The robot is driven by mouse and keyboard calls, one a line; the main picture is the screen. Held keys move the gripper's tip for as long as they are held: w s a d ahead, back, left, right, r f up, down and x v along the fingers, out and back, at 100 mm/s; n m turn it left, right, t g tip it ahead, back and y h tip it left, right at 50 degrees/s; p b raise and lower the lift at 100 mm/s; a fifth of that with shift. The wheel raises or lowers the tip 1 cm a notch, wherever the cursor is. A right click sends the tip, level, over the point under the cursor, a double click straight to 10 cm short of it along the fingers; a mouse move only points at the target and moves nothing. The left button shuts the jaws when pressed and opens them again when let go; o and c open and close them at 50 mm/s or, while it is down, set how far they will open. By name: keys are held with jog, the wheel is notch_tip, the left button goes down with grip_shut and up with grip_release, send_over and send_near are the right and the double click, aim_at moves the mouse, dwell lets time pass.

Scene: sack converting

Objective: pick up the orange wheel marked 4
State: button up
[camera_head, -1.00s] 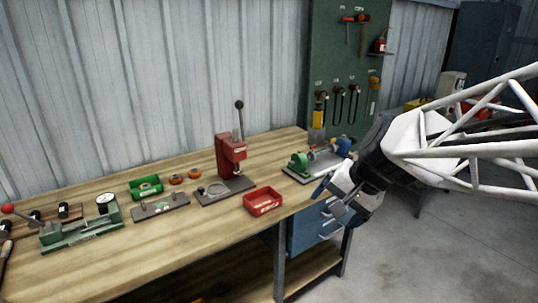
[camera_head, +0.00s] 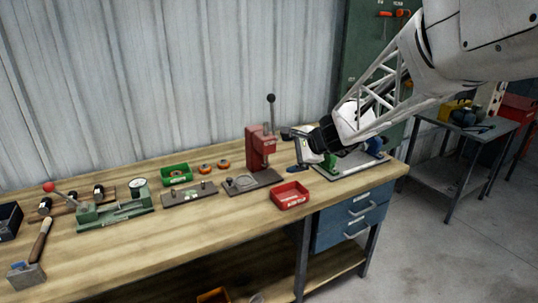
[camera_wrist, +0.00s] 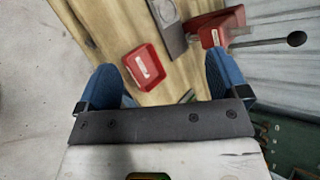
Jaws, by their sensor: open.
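Two small orange wheels lie on the wooden bench in the head view, a left one (camera_head: 205,168) and a right one (camera_head: 224,164), between the green tray and the red press. Their marks are too small to read, so I cannot tell which is the 4. My gripper (camera_head: 292,151) is in the air to the right of the red press, well to the right of both wheels. In the wrist view my gripper (camera_wrist: 163,72) has its blue fingers wide apart with nothing between them. No orange wheel shows in the wrist view.
The red press (camera_head: 261,150) with its upright lever stands between my gripper and the wheels. A green tray (camera_head: 177,176), a metal fixture plate (camera_head: 189,194) and a red tray (camera_head: 290,196) are nearby. The bench front (camera_head: 190,245) is mostly clear.

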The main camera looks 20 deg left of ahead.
jog(key=w+a+f+m+t+y, duration=0.1)
jog(key=w+a+f+m, duration=0.4)
jog(key=w+a, duration=0.5)
jog(key=m+t, duration=0.4)
jog(key=m, duration=0.7)
send_near(223, 161)
jog(key=shift+w+a+f+h, duration=0.15)
jog(key=shift+w+a, duration=0.25)
jog(key=shift+a, duration=0.15)
jog(key=shift+w+a+f+h, duration=0.2)
jog(key=shift+w+a, duration=0.2)
jog(key=shift+a, duration=0.15)
jog(key=shift+x, duration=1.25)
jog(key=shift+w, duration=0.1)
jog(key=shift+x, duration=2.55)
